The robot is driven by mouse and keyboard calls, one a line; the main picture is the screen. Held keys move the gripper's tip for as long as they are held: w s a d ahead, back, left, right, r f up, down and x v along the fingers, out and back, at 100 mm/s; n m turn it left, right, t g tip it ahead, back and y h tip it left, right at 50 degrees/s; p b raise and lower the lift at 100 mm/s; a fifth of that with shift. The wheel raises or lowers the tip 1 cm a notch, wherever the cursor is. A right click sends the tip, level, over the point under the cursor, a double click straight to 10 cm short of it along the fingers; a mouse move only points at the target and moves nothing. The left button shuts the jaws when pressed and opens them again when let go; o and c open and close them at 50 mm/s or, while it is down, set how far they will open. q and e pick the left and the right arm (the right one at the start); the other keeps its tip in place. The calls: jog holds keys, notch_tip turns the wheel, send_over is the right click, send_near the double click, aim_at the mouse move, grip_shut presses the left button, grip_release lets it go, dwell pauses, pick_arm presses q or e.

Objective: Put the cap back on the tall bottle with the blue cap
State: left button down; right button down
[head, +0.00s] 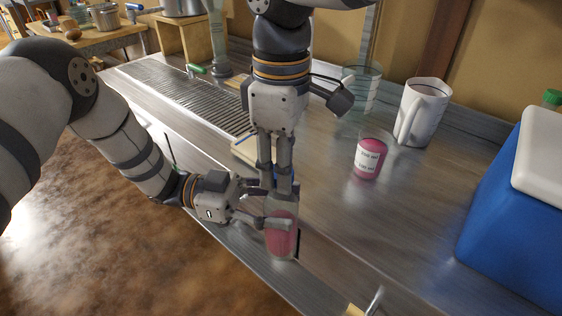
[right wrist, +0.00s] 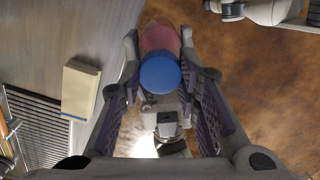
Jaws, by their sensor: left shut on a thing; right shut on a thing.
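My right gripper (head: 279,188) points down over the bottle's top and is shut on the blue cap (right wrist: 160,74). In the right wrist view the cap lies between my right fingertips, with the pink bottle (right wrist: 160,38) directly behind it. I cannot tell whether the cap touches the bottle's neck.
A labelled jar with pink contents (head: 369,160), a white pitcher (head: 424,112) and a clear glass vessel (head: 362,88) stand to the right. A blue cooler (head: 515,205) fills the right side. A ridged drainboard (head: 190,95) and a pale block (right wrist: 80,90) lie nearby.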

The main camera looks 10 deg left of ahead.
jog(key=c, duration=1.1)
grip_release()
notch_tip(320, 180, up, 12)
jog(key=shift+w, duration=0.1)
